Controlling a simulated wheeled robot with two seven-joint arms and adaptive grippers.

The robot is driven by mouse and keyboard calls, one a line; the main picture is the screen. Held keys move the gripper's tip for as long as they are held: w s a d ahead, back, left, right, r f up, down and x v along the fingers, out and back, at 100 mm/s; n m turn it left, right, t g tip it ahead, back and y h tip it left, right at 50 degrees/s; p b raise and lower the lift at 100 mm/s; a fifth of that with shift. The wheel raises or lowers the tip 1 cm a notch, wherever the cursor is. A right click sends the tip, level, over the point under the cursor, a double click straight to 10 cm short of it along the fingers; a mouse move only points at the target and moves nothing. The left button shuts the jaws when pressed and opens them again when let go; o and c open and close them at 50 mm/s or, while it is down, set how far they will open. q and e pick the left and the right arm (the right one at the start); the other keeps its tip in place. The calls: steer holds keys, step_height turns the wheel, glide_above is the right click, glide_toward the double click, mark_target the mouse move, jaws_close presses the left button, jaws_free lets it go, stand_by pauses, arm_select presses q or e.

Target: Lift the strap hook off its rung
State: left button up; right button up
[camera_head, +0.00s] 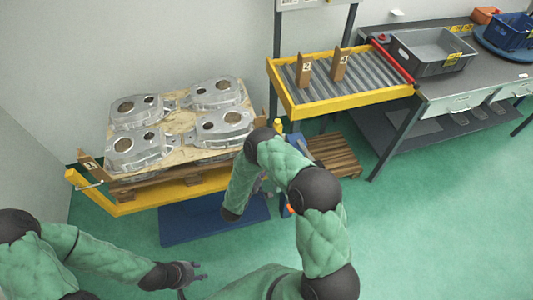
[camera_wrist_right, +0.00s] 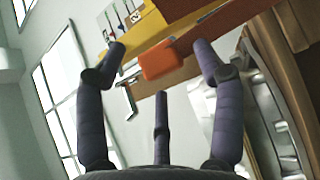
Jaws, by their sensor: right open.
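In the right wrist view, an orange-red block (camera_wrist_right: 162,61) lies between the fingertips of my right gripper (camera_wrist_right: 160,62). A pale metal hook-shaped piece (camera_wrist_right: 128,100) hangs just left of it. I cannot tell whether these are parts of the strap hook, nor which rung it sits on. The right gripper's dark fingers are spread and do not appear to close on anything. In the head view my right arm hides most of this spot; a small orange bit (camera_head: 291,208) shows beside it. My left gripper (camera_head: 199,272) is low in the head view, fingers apart, empty.
Several aluminium castings (camera_head: 222,93) lie on a wooden pallet in a yellow frame (camera_head: 135,205). A blue mat (camera_head: 190,222) lies in front. A roller table (camera_head: 350,95) and a bench with a grey crate (camera_head: 405,50) stand right. Green floor is free at lower right.

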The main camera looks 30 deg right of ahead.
steer(key=x, duration=0.4)
steer(key=shift+w, duration=0.15)
steer(key=shift+c, duration=0.3)
jaws_close()
steer(key=shift+r, duration=0.1)
